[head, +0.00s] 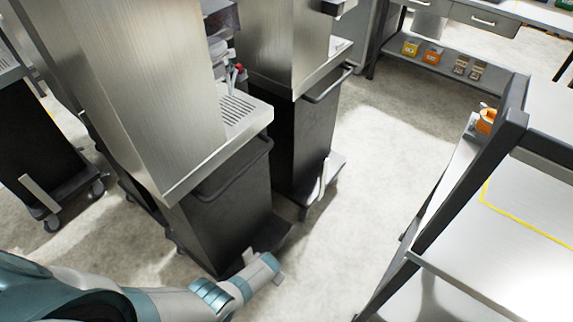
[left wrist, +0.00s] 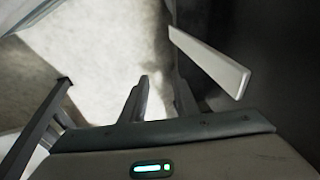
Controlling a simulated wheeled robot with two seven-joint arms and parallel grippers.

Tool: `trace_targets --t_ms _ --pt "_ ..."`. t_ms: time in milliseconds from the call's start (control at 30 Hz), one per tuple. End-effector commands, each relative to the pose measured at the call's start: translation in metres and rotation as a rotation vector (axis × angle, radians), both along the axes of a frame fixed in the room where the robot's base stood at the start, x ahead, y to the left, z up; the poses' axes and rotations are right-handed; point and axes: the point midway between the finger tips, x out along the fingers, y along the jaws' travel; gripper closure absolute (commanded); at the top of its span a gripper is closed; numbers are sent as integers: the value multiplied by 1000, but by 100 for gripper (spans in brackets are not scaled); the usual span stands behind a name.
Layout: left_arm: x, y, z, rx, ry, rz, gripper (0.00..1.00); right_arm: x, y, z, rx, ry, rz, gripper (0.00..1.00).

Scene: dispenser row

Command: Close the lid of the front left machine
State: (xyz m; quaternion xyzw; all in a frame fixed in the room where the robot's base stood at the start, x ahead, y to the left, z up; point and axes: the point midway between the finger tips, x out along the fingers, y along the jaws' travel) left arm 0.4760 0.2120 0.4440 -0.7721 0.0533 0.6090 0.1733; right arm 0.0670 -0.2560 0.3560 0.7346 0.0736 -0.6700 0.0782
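The nearest steel machine (head: 150,90) stands at left centre in the head view, on a black wheeled cabinet (head: 235,200) with a grey bar handle. I see its plain steel side and a slotted tray (head: 238,112); I cannot make out a lid. My left gripper (head: 278,276) is low by the foot of this cabinet, mostly hidden by my own wrist. In the left wrist view its fingers (left wrist: 160,90) are apart, with only floor between them. A pale flat bar (left wrist: 212,62) at the cabinet's dark side lies just right of the fingers, apart from them. My right gripper is out of view.
A second steel machine (head: 285,45) stands behind on its own black cabinet (head: 300,135), with a pale upright bar (head: 325,178) at its base. Another black cabinet (head: 35,140) is at far left. A grey shelf rack (head: 525,200) stands at right. The floor (head: 400,130) between is clear.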

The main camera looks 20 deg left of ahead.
Motion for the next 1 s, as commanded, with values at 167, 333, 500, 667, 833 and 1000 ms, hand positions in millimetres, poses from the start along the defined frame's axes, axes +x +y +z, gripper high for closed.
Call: trace_targets --t_ms 167,333,500,667,833,1000 --pt "-148 14 -74 -68 73 26 72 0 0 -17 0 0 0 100" --pt "-274 26 -110 -116 119 59 72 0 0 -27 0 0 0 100" --pt "-363 38 -123 -142 146 87 72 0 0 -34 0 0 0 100" --pt "-402 43 -125 -152 155 100 72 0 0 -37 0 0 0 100" --pt "-409 44 -125 -153 157 102 72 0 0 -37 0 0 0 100" --pt "-409 44 -125 -153 157 102 72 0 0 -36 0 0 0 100"
